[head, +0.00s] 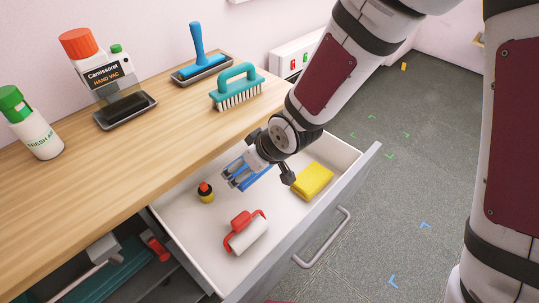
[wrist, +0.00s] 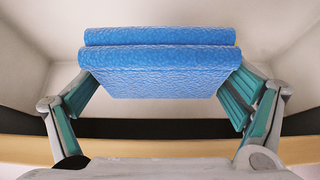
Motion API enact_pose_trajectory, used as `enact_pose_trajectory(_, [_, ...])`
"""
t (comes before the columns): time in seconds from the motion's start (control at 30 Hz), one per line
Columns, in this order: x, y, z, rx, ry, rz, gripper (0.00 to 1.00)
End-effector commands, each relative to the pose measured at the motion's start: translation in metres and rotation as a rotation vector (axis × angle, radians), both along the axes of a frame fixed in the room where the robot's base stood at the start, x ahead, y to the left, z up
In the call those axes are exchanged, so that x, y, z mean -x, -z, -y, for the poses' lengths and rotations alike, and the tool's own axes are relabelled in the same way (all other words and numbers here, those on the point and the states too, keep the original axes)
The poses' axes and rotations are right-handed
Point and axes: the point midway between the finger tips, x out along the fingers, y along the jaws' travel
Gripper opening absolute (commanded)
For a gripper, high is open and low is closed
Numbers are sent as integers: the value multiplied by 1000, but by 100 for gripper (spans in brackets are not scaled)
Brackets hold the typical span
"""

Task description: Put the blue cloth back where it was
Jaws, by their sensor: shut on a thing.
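The blue cloth (wrist: 160,72) is a folded, textured bundle between the fingers of my gripper in the wrist view. My gripper (head: 245,173) is shut on it, with a finger against each side of the cloth. In the head view the blue cloth (head: 258,170) shows only in part, with my gripper covering the rest. Gripper and cloth are over the inside of the open white drawer (head: 187,235), toward its back. I cannot tell whether the cloth touches the drawer floor.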

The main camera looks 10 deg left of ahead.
Motion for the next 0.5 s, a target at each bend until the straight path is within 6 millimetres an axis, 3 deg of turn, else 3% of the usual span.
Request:
enact_pose_trajectory(0.17, [-19,11,6,0,6,-3,67])
enact_pose_trajectory(0.5, [-83,46,23,-1,3,-2,67])
